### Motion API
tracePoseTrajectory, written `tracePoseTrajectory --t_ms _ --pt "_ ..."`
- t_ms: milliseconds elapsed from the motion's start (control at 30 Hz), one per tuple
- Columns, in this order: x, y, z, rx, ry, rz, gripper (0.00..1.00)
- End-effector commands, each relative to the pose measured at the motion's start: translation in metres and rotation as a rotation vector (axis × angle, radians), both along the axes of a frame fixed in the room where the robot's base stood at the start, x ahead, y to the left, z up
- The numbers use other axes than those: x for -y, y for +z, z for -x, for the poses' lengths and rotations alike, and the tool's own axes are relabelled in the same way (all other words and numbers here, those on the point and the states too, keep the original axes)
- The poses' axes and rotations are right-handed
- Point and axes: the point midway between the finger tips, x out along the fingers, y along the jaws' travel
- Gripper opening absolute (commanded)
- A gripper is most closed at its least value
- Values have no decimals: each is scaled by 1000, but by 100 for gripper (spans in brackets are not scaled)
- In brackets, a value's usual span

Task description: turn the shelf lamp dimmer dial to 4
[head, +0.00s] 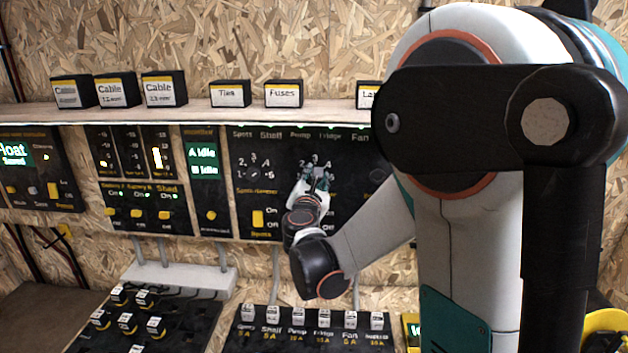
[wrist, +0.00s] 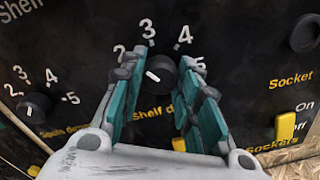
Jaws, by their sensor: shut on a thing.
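The shelf lamp dimmer dial (wrist: 160,73) is a round black knob on the dark panel. Part of the label "Shelf d" shows below it in the wrist view. Its white mark points up and left, toward the 2 on the printed scale; 3, 4 and 5 also show around it. My gripper (wrist: 161,88) has its teal fingers on either side of the dial and is shut on it. In the head view my gripper (head: 317,182) is at the panel and hides most of the dial.
Another dimmer dial (wrist: 35,107) is at the left, and a black knob (wrist: 305,33) at the right. A yellow switch (wrist: 285,127) is at the lower right. Above the panel, a shelf (head: 210,113) holds several labelled boxes. A breaker board (head: 310,335) lies below.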

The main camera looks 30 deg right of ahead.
Motion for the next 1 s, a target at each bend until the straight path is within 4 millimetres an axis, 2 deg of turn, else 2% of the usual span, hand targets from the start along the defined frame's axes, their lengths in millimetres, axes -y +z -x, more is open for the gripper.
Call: tracePoseTrajectory --t_ms 1000 --pt "1 0 1 540 -1 -798 6"
